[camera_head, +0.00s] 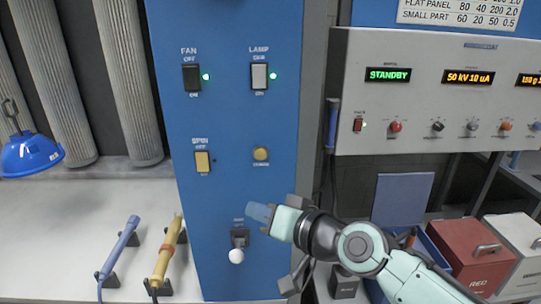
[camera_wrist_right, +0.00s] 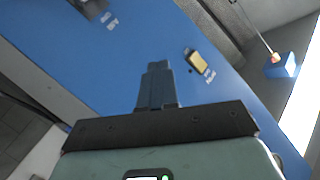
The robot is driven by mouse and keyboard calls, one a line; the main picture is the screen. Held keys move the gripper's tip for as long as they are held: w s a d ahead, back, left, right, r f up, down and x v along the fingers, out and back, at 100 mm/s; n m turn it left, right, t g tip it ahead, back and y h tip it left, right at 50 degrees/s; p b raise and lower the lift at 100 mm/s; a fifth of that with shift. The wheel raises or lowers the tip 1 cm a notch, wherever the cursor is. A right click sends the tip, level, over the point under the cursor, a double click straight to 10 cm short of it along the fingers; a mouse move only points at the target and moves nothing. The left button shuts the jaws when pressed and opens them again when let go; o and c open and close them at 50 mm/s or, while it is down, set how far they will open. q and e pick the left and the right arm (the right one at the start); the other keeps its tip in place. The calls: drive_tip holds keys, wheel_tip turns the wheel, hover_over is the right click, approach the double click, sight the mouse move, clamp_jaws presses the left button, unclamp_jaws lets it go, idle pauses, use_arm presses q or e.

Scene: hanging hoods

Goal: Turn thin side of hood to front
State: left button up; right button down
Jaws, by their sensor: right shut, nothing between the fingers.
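A blue hood (camera_head: 30,154) hangs from a dark hook at the left edge of the head view. It looks smooth and rounded, with its lower rim tilted. A blue piece under a thin rod, likely this hood, shows in the right wrist view (camera_wrist_right: 283,66). My right gripper (camera_head: 258,212) is shut and empty in front of the blue control panel (camera_head: 226,125), well to the right of the hood. Its closed fingers also show in the right wrist view (camera_wrist_right: 158,84), pointing toward the panel; contact cannot be told. My left gripper is not in view.
The panel bears a yellow SPIN switch (camera_head: 202,161), a round yellow button (camera_head: 261,154), FAN switch (camera_head: 191,77), LAMP switch (camera_head: 259,77) and a white-ended knob (camera_head: 237,256). Red box (camera_head: 468,252) at right.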

sight(261, 154)
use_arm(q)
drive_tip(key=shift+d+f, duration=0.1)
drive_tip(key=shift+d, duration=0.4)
use_arm(e)
drive_tip(key=s+d+r+y, duration=0.1)
drive_tip(key=s+r, duration=0.2)
drive_tip(key=r, duration=0.3)
drive_tip(key=shift+s+d+r+n+t, duration=0.15)
drive_tip(key=shift+s+r+n+t, duration=0.15)
drive_tip(key=shift+r+n, duration=0.1)
drive_tip(key=shift+w, duration=0.15)
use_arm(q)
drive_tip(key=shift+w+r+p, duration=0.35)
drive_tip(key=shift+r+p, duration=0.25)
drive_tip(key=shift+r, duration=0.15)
use_arm(e)
drive_tip(key=shift+w, duration=4.35)
drive_tip(key=shift+w, duration=0.45)
